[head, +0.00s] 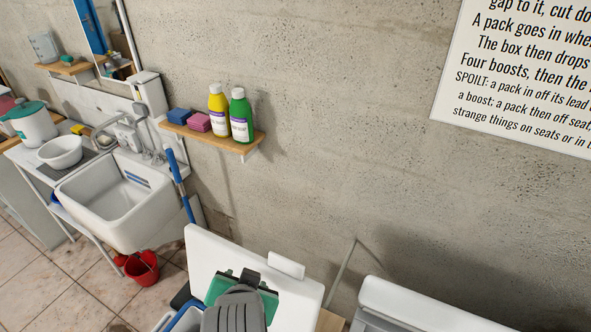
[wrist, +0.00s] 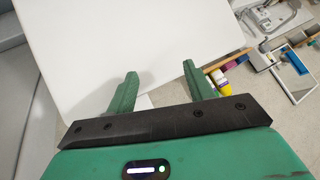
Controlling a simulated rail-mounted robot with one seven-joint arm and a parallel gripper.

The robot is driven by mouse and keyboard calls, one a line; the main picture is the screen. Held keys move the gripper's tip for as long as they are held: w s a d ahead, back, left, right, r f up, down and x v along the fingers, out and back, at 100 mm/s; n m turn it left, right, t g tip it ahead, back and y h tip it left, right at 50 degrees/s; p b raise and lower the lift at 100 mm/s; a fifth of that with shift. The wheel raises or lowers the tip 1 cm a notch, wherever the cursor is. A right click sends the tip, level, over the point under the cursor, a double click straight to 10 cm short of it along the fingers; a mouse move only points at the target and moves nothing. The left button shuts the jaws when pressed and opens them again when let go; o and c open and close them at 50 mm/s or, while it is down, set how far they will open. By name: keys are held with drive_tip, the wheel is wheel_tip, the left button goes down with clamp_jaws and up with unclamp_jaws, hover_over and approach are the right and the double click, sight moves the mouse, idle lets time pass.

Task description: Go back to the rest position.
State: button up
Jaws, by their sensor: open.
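My gripper (wrist: 160,90) shows in the wrist view with its two green fingers spread apart and nothing between them. In the head view my gripper (head: 245,282) is at the bottom centre, seen from behind, in front of a white upright panel (head: 215,250). The panel (wrist: 130,40) fills much of the upper wrist view beyond the fingers. I cannot tell how far the fingertips are from it. The fingertips are hidden in the head view.
A white sink (head: 125,200) stands at the left, with a red bucket (head: 142,268) below. A wall shelf (head: 215,138) holds yellow (head: 218,112) and green (head: 240,118) bottles. A white unit (head: 420,305) is at the lower right. A text sign (head: 525,75) hangs on the wall.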

drive_tip(key=w+d+r+n+t+p, duration=0.1)
drive_tip(key=d+r+t, duration=0.15)
drive_tip(key=r, duration=0.55)
drive_tip(key=d+r+t, duration=0.1)
drive_tip(key=r+t, duration=0.2)
drive_tip(key=r, duration=0.6)
drive_tip(key=s+d+r+t+p, duration=0.1)
drive_tip(key=s+d+r+t, duration=0.1)
drive_tip(key=r, duration=0.7)
drive_tip(key=s+d+r+n+t+p, duration=0.1)
drive_tip(key=s+r+t, duration=0.4)
drive_tip(key=r, duration=0.5)
drive_tip(key=s+d+r+n+t+h+p, duration=0.1)
drive_tip(key=s+d+r+t, duration=0.2)
drive_tip(key=s+r, duration=0.3)
wheel_tip(320, 180, up, 4)
drive_tip(key=shift+s+f, duration=0.15)
drive_tip(key=shift+f, duration=0.1)
drive_tip(key=shift+d+t, duration=0.1)
drive_tip(key=shift+t, duration=0.15)
